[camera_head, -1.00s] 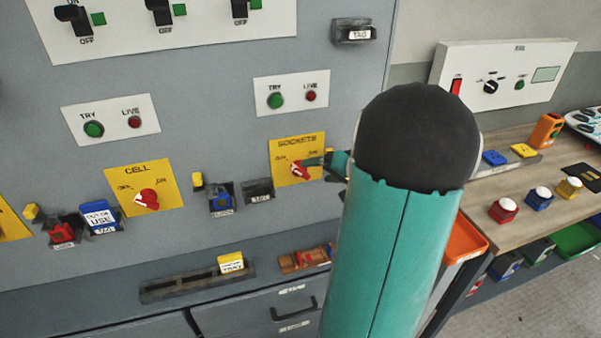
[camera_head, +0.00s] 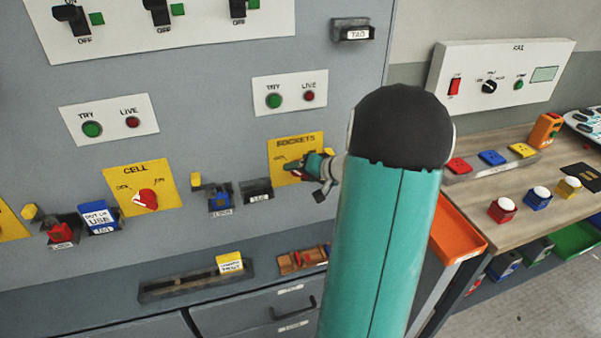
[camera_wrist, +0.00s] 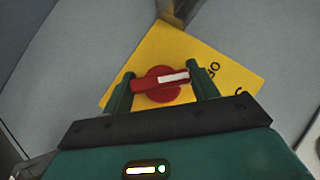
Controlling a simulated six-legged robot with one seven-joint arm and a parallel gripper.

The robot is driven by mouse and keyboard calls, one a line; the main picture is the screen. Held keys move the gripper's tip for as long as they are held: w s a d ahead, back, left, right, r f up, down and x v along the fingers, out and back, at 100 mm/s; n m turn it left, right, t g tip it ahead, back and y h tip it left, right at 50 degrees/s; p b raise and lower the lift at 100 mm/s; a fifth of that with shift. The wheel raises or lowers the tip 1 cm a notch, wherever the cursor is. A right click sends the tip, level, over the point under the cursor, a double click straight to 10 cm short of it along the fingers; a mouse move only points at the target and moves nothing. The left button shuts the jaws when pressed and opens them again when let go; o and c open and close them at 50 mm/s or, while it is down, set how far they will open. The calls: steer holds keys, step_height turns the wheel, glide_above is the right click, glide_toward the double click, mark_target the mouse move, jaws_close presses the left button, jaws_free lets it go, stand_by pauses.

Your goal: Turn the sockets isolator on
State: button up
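The yellow SOCKETS plate (camera_head: 281,151) is on the grey panel, left of my arm. Its red rotary handle (camera_wrist: 160,85) shows in the wrist view with a white mark toward one end. In the head view my gripper (camera_head: 308,166) covers most of the handle. In the wrist view my gripper (camera_wrist: 159,78) has its two green fingers apart, one beyond each end of the handle. Small gaps seem to show between fingers and handle; contact is unclear. The plate (camera_wrist: 228,72) lies behind the handle, its ON and OFF marks partly hidden.
The yellow CELL plate (camera_head: 120,178) with its red handle is to the left. Between them are a blue lock holder (camera_head: 220,198) and a dark tag holder (camera_head: 257,191). A wooden bench (camera_head: 530,205) with coloured buttons and an orange tray (camera_head: 456,236) stand to the right.

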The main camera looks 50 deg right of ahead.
steer(key=shift+y, duration=0.3)
steer(key=shift+f+m+t+y, duration=0.1)
steer(key=shift+m+t+y, duration=0.8)
steer(key=shift+m+t, duration=0.3)
steer(key=m+t+y, duration=0.1)
steer(key=m+t, duration=0.1)
steer(key=t, duration=0.1)
steer(key=shift+m, duration=0.4)
steer(key=m+t, duration=0.3)
steer(key=shift+f+m, duration=0.1)
steer(key=shift+m, duration=0.2)
steer(key=shift+m+t+h, duration=0.5)
steer(key=shift+m+t, duration=0.35)
steer(key=shift+m, duration=0.5)
steer(key=shift+m+t+h, duration=0.5)
steer(key=shift+m+t, duration=0.35)
steer(key=shift+m, duration=0.5)
steer(key=o, duration=1)
